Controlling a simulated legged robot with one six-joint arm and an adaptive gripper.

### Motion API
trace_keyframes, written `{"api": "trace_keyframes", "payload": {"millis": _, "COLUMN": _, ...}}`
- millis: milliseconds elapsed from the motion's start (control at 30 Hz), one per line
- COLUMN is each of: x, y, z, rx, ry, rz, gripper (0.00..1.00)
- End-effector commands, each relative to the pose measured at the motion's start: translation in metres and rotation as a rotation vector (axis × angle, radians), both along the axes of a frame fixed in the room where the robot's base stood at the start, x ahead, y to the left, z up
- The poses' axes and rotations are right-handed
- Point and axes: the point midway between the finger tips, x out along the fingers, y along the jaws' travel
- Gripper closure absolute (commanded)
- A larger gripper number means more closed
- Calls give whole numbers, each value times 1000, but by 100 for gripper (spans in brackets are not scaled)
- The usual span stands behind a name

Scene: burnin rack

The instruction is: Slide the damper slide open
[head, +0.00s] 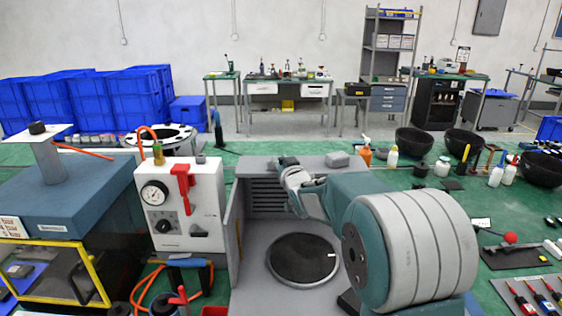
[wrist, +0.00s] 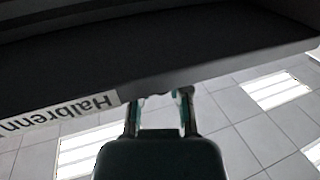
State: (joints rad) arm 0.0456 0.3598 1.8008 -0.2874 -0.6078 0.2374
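I cannot identify the damper slide with certainty. A grey open-fronted enclosure (head: 237,215) stands on the green bench, with a louvred vent (head: 267,196) in its back wall. My gripper (head: 284,166) is at the top of that back wall, partly hidden by my own wrist. In the wrist view, my gripper (wrist: 160,95) has two fingers spaced apart, tips at the grey edge of a dark panel (wrist: 190,45). A label reading "Halbrenn" (wrist: 60,115) appears upside down on it. Whether the tips touch the panel, or anything lies between them, is unclear.
A round dark plate (head: 302,260) lies in the enclosure. A small grey block (head: 337,159) sits at its top edge. A white gauge unit (head: 183,205) with a red lever stands close on the left. Bottles (head: 391,160) and black bowls (head: 413,141) are to the right.

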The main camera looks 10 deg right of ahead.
Motion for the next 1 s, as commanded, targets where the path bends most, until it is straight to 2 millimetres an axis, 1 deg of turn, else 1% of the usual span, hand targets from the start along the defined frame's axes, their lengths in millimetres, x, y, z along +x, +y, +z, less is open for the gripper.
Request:
{"api": "trace_keyframes", "payload": {"millis": 133, "x": 1, "y": 0, "z": 0, "rx": 0, "ry": 0, "rz": -1, "gripper": 100}}
{"api": "trace_keyframes", "payload": {"millis": 200, "x": 2, "y": 6, "z": 0, "rx": 2, "ry": -1, "rz": 1, "gripper": 100}}
{"api": "trace_keyframes", "payload": {"millis": 267, "x": 4, "y": 15, "z": 0, "rx": 1, "ry": -2, "rz": 3, "gripper": 100}}
{"api": "trace_keyframes", "payload": {"millis": 433, "x": 10, "y": 47, "z": 0, "rx": 2, "ry": -2, "rz": 4, "gripper": 100}}
{"api": "trace_keyframes", "payload": {"millis": 533, "x": 12, "y": 59, "z": 0, "rx": 1, "ry": -3, "rz": 3, "gripper": 100}}
{"api": "trace_keyframes", "payload": {"millis": 633, "x": 13, "y": 63, "z": 0, "rx": 0, "ry": -3, "rz": 2, "gripper": 100}}
{"api": "trace_keyframes", "payload": {"millis": 867, "x": 13, "y": 64, "z": 1, "rx": -1, "ry": -3, "rz": 3, "gripper": 100}}
{"api": "trace_keyframes", "payload": {"millis": 900, "x": 13, "y": 64, "z": 1, "rx": -1, "ry": -3, "rz": 3, "gripper": 73}}
{"api": "trace_keyframes", "payload": {"millis": 967, "x": 13, "y": 64, "z": 1, "rx": 0, "ry": -3, "rz": 3, "gripper": 47}}
{"api": "trace_keyframes", "payload": {"millis": 1000, "x": 13, "y": 64, "z": 1, "rx": 0, "ry": -3, "rz": 3, "gripper": 41}}
